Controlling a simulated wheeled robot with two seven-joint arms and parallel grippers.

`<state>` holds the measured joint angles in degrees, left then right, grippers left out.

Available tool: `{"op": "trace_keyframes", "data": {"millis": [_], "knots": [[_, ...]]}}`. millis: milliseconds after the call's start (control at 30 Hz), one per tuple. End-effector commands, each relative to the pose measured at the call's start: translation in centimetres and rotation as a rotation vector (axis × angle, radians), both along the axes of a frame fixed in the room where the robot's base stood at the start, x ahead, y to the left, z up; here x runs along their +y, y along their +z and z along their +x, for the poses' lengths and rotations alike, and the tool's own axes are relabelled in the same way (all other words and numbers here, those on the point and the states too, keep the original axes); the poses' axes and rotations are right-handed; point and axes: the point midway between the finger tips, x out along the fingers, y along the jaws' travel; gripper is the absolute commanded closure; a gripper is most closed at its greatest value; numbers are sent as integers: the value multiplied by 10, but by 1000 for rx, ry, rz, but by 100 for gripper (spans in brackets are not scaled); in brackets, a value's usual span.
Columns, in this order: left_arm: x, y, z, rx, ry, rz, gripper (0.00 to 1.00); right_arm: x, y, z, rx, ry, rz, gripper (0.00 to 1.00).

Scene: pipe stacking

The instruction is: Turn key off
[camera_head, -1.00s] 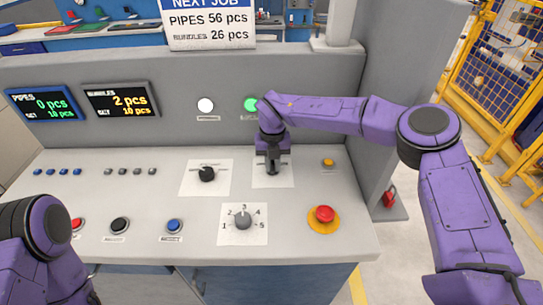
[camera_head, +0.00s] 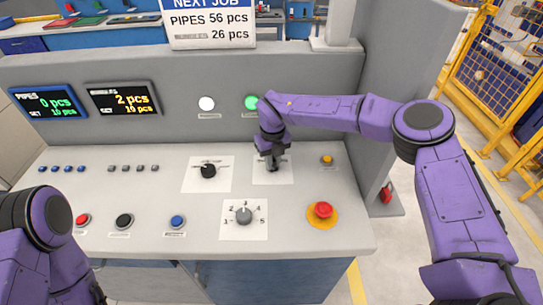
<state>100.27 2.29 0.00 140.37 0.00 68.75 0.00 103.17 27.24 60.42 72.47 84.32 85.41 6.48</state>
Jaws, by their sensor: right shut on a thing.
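My right gripper (camera_head: 272,164) points down at the white label plate (camera_head: 286,176) in the upper right of the console's sloped top. It is shut on the key switch on that plate. The key itself is hidden behind the gripper, so its angle cannot be seen. A green lamp (camera_head: 252,103) is lit on the panel behind my right wrist. Of my left arm (camera_head: 45,240), only purple links show at the lower left; the left gripper is out of view.
A black rotary switch (camera_head: 208,171) is left of the gripper. A numbered grey dial (camera_head: 243,216) and a red emergency button (camera_head: 323,210) are in front. A small orange button (camera_head: 327,160) is to the right. Two counter displays (camera_head: 122,98) stand at the back left.

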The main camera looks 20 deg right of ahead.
Motion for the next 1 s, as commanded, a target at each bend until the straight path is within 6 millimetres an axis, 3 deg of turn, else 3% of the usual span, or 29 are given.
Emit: {"op": "trace_keyframes", "data": {"millis": [300, 533, 567, 600, 667, 1000], "knots": [[0, 18, 0, 0, 0, 0, 26, 0, 2, 0, -2, 277, -1, 100], [0, 17, 0, 0, 0, 0, 26, 0, 1, 1, -3, 300, 0, 100], [0, 17, 0, 0, 0, 0, 26, 0, 1, 1, -3, 300, 0, 80], [0, 17, 0, 0, 0, 0, 26, 0, 1, 1, -3, 300, 1, 67], [0, 17, 0, 0, 0, 0, 26, 0, 0, 1, -2, 299, 0, 53], [0, 17, 0, 0, 0, 0, 26, 0, 0, 0, -1, 298, 0, 53]]}}
